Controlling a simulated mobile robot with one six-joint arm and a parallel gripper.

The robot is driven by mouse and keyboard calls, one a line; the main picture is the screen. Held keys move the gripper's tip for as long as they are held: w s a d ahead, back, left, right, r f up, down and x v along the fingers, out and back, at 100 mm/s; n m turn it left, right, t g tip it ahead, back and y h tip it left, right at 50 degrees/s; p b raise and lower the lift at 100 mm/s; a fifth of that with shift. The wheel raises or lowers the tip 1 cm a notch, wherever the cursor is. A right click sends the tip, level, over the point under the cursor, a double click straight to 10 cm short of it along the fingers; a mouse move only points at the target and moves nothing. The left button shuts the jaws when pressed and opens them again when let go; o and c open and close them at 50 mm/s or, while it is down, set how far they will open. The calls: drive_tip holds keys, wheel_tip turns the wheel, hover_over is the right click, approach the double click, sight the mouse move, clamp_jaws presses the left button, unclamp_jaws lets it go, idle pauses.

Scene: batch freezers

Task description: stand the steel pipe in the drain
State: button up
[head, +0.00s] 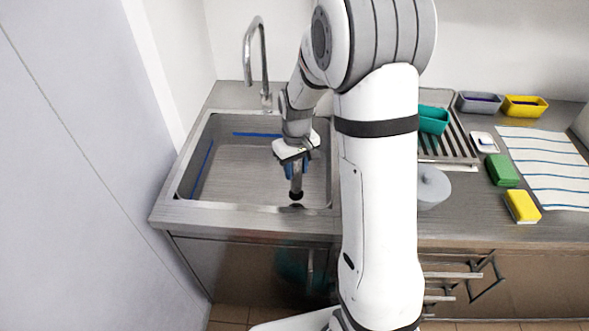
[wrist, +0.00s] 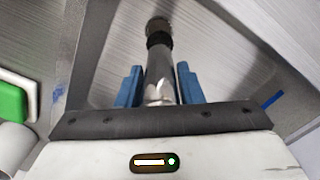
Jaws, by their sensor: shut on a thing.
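The steel pipe (head: 297,183) is a grey metal tube with a black lower end. It hangs roughly upright over the near right part of the sink basin (head: 233,172). My gripper (head: 296,172) points down with its blue fingers shut on the pipe's upper part. In the wrist view the pipe (wrist: 159,73) runs between the blue fingers (wrist: 158,85) away from the camera, with a black band towards its far end. A small dark patch just below the pipe's end in the head view may be the drain. The pipe mostly covers it, and I cannot tell whether they touch.
A tall faucet (head: 264,60) stands behind the basin. Right of my arm are a drying rack (head: 455,140) with a teal tub (head: 433,120), a grey lidded pot (head: 432,187), a green sponge (head: 503,170) and a yellow sponge (head: 522,206). The basin's left part is clear.

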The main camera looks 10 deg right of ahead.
sight(296, 189)
drive_tip(key=shift+w+f, duration=0.2)
drive_tip(key=shift+f, duration=0.4)
drive_tip(key=shift+w+f, duration=0.15)
drive_tip(key=shift+f, duration=0.45)
drive_tip(key=shift+s+f+b, duration=0.15)
drive_tip(key=shift+f+b, duration=0.15)
drive_tip(key=shift+b, duration=0.2)
drive_tip(key=shift+f+b, duration=1.55)
drive_tip(key=shift+f, duration=0.9)
drive_tip(key=shift+f+b, duration=0.65)
drive_tip(key=o, duration=0.6)
drive_tip(key=shift+r, duration=0.1)
wheel_tip(296, 189, up, 11)
drive_tip(key=p, duration=0.7)
